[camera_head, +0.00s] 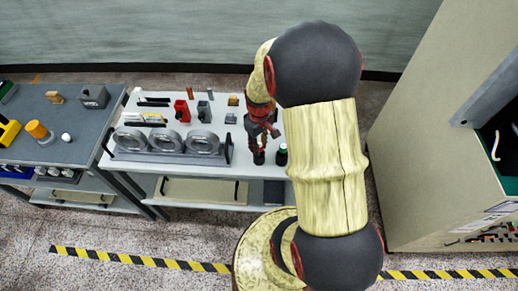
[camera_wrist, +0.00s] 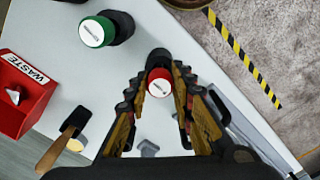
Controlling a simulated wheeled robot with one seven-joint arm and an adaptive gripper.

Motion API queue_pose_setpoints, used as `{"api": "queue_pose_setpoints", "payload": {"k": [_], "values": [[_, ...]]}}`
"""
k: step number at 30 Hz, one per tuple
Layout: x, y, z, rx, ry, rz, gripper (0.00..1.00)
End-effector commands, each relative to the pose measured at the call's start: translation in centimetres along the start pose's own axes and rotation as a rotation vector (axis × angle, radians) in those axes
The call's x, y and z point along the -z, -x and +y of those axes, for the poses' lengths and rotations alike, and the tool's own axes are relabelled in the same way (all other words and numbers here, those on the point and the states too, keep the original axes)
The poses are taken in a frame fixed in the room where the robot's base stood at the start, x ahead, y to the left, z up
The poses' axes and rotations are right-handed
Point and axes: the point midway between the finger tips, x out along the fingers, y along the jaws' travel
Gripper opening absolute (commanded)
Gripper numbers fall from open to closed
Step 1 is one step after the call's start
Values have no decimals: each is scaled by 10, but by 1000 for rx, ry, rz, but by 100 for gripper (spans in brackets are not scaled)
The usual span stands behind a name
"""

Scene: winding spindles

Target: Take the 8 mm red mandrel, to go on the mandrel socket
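The red mandrel (camera_wrist: 160,85), with a red cap and a pale labelled top, stands on the white table in the wrist view. My gripper (camera_wrist: 156,88) is open, with one finger on each side of the red cap and some space visible between. In the head view my gripper (camera_head: 262,132) points down over the table's right part. A dark base (camera_head: 259,157) shows beneath it, and the cap is hidden there. A green-capped mandrel (camera_wrist: 97,30) stands close by, also visible in the head view (camera_head: 282,154). I cannot make out the mandrel socket with certainty.
A red box marked WASTE (camera_wrist: 22,95) and a wooden-handled brush (camera_wrist: 62,138) lie near in the wrist view. A rack with three grey rings (camera_head: 165,143) stands along the front of the white table (camera_head: 216,178). A grey table (camera_head: 75,150) is at left, a tall cabinet (camera_head: 425,120) at right.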

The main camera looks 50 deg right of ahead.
Motion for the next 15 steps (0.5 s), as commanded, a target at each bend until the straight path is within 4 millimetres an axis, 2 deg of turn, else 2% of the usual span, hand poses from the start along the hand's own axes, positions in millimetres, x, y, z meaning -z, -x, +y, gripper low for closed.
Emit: {"api": "queue_pose_setpoints", "payload": {"k": [11,15], "values": [[0,0,0,0,0,0,0],[0,0,0,0,0,0,0]]}}
